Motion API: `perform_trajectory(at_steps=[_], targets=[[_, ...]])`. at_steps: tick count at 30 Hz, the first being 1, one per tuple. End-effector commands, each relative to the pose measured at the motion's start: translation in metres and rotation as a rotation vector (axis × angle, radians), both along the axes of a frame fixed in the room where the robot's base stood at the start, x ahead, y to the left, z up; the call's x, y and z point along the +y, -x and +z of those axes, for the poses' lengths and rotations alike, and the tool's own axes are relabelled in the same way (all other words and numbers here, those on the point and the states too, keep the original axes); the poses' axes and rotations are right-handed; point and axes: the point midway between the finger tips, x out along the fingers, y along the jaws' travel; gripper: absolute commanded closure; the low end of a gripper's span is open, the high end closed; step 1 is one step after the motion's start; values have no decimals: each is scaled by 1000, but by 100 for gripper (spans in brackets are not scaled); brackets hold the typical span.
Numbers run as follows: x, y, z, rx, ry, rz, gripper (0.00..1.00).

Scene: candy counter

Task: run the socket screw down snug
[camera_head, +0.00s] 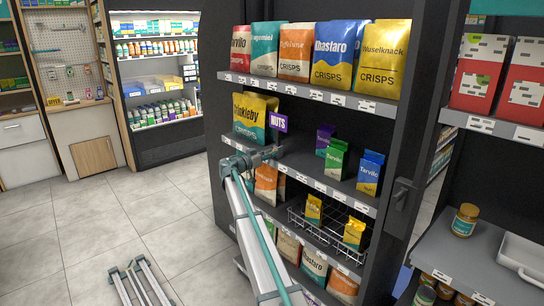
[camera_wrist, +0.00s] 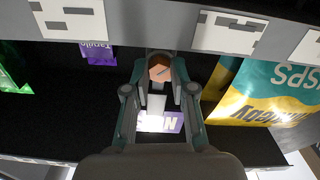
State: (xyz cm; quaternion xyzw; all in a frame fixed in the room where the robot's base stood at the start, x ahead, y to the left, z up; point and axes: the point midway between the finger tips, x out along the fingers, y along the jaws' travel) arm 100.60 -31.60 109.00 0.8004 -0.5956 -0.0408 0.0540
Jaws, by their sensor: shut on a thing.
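A purple sign reading NUTS (camera_head: 278,122) stands at the front edge of the middle shelf. My gripper (camera_head: 268,154) is at that shelf edge, just below and left of the sign. In the wrist view my gripper (camera_wrist: 158,88) has its fingers on either side of a small grey fitting with a round orange-brown face (camera_wrist: 159,69), against the shelf edge. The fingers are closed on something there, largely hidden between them. The sign shows upside down beyond the fingers (camera_wrist: 174,123), partly covered. I cannot make out the socket screw itself.
Yellow and teal crisp bags (camera_head: 250,116) stand left of the sign. Small packets (camera_head: 336,158) stand to its right. A wire basket (camera_head: 325,232) holds packets on the shelf below. White price labels (camera_wrist: 228,33) line the shelf edge. The floor (camera_head: 65,235) at left is mostly clear.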

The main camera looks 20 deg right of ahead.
Motion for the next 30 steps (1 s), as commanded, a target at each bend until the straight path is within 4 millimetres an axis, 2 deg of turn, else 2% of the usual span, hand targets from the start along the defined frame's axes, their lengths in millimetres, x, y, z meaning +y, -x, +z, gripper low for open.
perform_trajectory(at_steps=[3,12,22,30], targets=[[0,0,-8,-55,-14,0,100],[0,0,-4,-178,-52,0,100],[0,0,0,-190,-57,0,100],[0,-1,-8,-262,-76,0,100]])
